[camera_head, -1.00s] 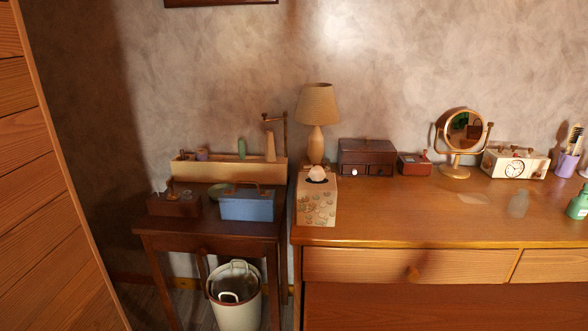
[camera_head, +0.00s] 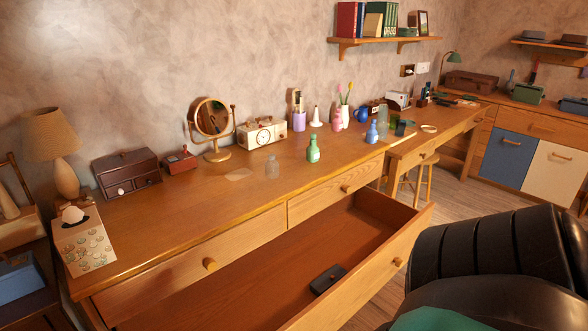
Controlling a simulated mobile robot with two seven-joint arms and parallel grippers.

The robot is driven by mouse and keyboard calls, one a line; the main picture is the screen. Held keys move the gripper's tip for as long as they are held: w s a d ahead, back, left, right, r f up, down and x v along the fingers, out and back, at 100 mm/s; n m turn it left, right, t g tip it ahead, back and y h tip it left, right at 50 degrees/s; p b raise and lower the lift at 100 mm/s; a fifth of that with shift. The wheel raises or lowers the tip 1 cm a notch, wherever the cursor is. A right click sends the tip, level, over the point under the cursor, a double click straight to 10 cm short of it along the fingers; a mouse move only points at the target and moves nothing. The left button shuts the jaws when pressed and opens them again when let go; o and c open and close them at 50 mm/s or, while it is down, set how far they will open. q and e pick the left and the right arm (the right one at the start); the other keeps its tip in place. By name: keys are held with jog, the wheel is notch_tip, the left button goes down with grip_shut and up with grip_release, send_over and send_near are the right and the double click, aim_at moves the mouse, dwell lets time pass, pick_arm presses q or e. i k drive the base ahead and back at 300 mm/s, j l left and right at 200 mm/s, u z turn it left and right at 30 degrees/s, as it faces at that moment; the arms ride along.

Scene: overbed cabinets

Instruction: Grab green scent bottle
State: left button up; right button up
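A green bottle (camera_head: 313,150) stands upright on the wooden dresser top (camera_head: 222,211), right of the middle and near the front edge. A dark part of my own body fills the lower right corner. Neither of my grippers shows in the head view.
A lower dresser drawer (camera_head: 372,267) is pulled out, with a small dark object (camera_head: 327,280) inside. A round mirror (camera_head: 212,122), a clock box (camera_head: 262,135) and a purple cup (camera_head: 299,121) line the back. The dresser top before the green bottle is clear.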

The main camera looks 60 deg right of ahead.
aim_at(312, 151)
jog(key=z, duration=2.25)
jog(key=u, duration=1.05)
jog(key=l+u, duration=0.45)
jog(key=i+l+u, duration=0.1)
jog(key=l+u, duration=0.2)
jog(key=u, duration=0.15)
jog(key=l+u, duration=0.25)
jog(key=k+l+u, duration=0.25)
jog(key=l, duration=0.2)
jog(key=l+u, duration=0.15)
jog(key=l, duration=0.25)
jog(key=k+l+u, duration=0.1)
jog(key=l, duration=0.3)
